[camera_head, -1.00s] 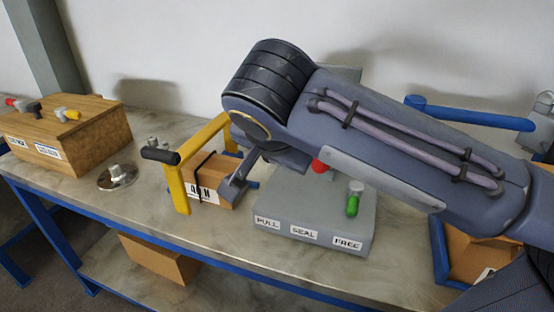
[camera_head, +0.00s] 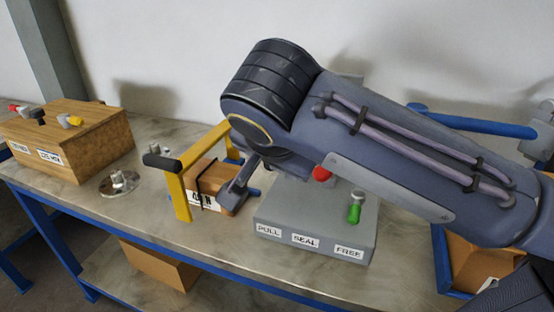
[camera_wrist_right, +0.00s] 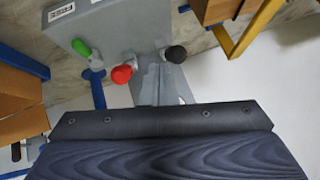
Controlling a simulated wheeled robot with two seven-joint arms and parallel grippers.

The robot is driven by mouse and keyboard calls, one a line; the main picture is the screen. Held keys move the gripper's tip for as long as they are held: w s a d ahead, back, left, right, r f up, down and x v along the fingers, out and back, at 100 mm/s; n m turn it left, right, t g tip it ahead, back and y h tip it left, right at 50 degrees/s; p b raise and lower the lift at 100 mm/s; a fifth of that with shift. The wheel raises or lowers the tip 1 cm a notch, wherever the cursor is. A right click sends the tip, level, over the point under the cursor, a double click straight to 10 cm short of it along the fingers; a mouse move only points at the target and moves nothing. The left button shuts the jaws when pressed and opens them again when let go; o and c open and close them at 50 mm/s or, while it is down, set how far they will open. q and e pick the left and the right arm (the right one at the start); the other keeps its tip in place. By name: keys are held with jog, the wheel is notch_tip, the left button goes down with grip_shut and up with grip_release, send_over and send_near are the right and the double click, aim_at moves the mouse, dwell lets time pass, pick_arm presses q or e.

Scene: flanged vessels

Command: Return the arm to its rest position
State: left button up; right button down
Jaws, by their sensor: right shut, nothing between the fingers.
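My right arm (camera_head: 400,150) reaches in from the right across the head view, its elbow-like dark ringed joint high over the bench. In the wrist view the gripper's grey fingers (camera_wrist_right: 160,86) are together and empty, between a red knob (camera_wrist_right: 122,74) and a black knob (camera_wrist_right: 175,54). I cannot tell whether they touch either knob. My left gripper is not in view.
A grey box (camera_head: 318,225) labelled PULL, SEAL, FREE carries red and green (camera_head: 355,208) knobs. A yellow frame (camera_head: 180,195) with a black handle stands left of it. A metal flange (camera_head: 119,184) and a wooden box (camera_head: 75,140) are farther left. Bare bench lies in between.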

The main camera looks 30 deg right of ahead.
jog(key=s+f+n+g+y+p, duration=0.1)
jog(key=s+f+n+y+p, duration=0.7)
jog(key=s+f, duration=0.4)
notch_tip(320, 180, down, 2)
jog(key=shift+a+n+p, duration=0.3)
jog(key=shift+n+p, duration=0.4)
dwell(2.3)
